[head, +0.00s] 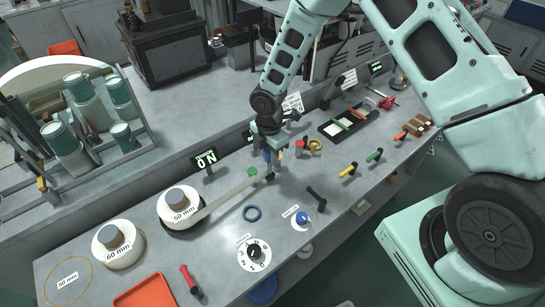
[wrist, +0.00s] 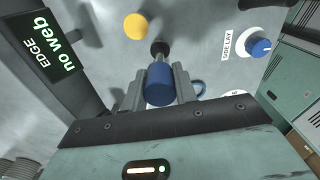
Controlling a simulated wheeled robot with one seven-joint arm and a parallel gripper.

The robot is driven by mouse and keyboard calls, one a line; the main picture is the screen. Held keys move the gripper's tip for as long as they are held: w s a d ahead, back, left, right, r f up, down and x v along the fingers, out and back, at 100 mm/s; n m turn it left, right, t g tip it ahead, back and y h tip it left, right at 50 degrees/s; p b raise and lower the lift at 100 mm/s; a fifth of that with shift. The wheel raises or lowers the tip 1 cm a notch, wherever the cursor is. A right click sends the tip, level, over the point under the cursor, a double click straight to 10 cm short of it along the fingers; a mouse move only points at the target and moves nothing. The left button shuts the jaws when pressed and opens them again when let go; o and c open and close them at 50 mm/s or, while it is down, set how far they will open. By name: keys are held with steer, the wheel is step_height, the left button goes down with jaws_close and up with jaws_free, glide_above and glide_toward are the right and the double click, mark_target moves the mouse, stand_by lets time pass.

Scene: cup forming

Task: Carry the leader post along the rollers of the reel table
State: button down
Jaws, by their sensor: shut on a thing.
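My gripper (head: 269,152) points down over the reel table (head: 225,245) and is shut on a blue post. In the wrist view the blue post (wrist: 159,85) sits between the two grey fingers, with a dark ball-like end (wrist: 160,48) beyond it. In the head view only a sliver of the blue post shows beside the fingers. A pale strip (head: 225,199) runs from the 50 mm reel (head: 179,206) toward a dark piece below my gripper. A green-topped roller (head: 252,172) stands left of my gripper. A yellow round top (wrist: 135,26) shows in the wrist view.
The 60 mm reel (head: 118,244), an orange tray (head: 146,291) and a red-handled tool (head: 191,280) are at the left. A blue ring (head: 252,213), dial (head: 254,253) and side lay knob (head: 302,218) lie in front. The edge display (wrist: 42,47) reads "no web".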

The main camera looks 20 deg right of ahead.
steer(key=shift+w+a, duration=1.05)
steer(key=shift+w, duration=2.7)
steer(key=shift+w+d, duration=1.25)
steer(key=shift+d, duration=3.6)
steer(key=shift+s+d+p, duration=0.5)
steer(key=shift+s+d, duration=0.85)
steer(key=shift+s, duration=3.7)
steer(key=shift+w+d+p, duration=1.5)
steer(key=shift+w+d, duration=0.4)
steer(key=shift+d, duration=4.4)
steer(key=shift+w+a+b, duration=0.25)
steer(key=shift+w, duration=0.55)
steer(key=shift+w+a+b, duration=0.2)
steer(key=shift+w+b, duration=0.05)
steer(key=shift+w, duration=0.5)
steer(key=shift+w+a+b, duration=0.25)
steer(key=shift+w, duration=0.55)
steer(key=shift+f+b, duration=0.3)
steer(key=shift+b, duration=0.15)
